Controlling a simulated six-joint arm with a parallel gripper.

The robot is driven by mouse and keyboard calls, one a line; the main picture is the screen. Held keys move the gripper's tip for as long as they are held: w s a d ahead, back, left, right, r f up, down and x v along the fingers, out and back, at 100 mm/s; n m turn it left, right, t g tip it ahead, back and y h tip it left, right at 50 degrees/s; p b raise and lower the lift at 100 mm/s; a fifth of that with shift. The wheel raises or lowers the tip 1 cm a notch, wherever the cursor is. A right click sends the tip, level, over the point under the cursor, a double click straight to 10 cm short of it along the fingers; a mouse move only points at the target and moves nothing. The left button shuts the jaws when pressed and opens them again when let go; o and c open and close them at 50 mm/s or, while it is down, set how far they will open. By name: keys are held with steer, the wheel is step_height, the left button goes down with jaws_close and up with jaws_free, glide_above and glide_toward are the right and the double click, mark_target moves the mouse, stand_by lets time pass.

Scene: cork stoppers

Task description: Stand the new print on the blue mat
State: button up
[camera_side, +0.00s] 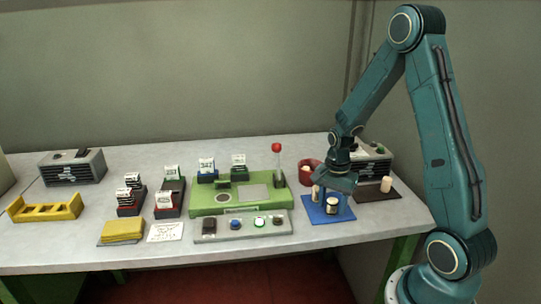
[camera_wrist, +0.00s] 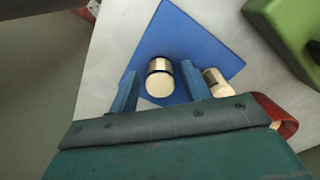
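The blue mat (camera_side: 343,214) lies at the right of the table; it also shows in the wrist view (camera_wrist: 200,42). A pale stopper with a dark band (camera_side: 332,206) is on the mat and seems upright. In the wrist view this banded stopper (camera_wrist: 159,84) appears between my fingers, with a gap on both sides. A second pale stopper (camera_side: 316,192) is at the mat's back left; in the wrist view it (camera_wrist: 215,82) is just outside the right finger, with small dark marks. My gripper (camera_wrist: 158,88) is open and empty. I cannot tell which stopper is the new print.
A red bowl (camera_side: 306,172) holding pale pieces is close behind the mat. A brown mat (camera_side: 372,195) with a pale stopper (camera_side: 386,184) is to the right. A green machine (camera_side: 202,206) and a grey button panel (camera_side: 222,229) stand left. A red-topped lever (camera_side: 277,148) rises behind the machine.

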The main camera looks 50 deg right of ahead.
mark_target(332, 201)
steer(key=shift+r, duration=0.15)
step_height(332, 201, up, 12)
stand_by(0.9)
steer(key=shift+r, duration=0.1)
stand_by(0.4)
steer(key=s+a+r+n+t, duration=0.2)
steer(key=s+a+r+n, duration=0.3)
steer(key=a+n, duration=0.4)
steer(key=s+a+r+n+t, duration=0.3)
steer(key=s+a+r+n, duration=0.3)
steer(key=a+n, duration=0.3)
steer(key=shift+s+a+t, duration=0.2)
steer(key=shift+s+t, duration=0.1)
steer(key=shift+s, duration=0.35)
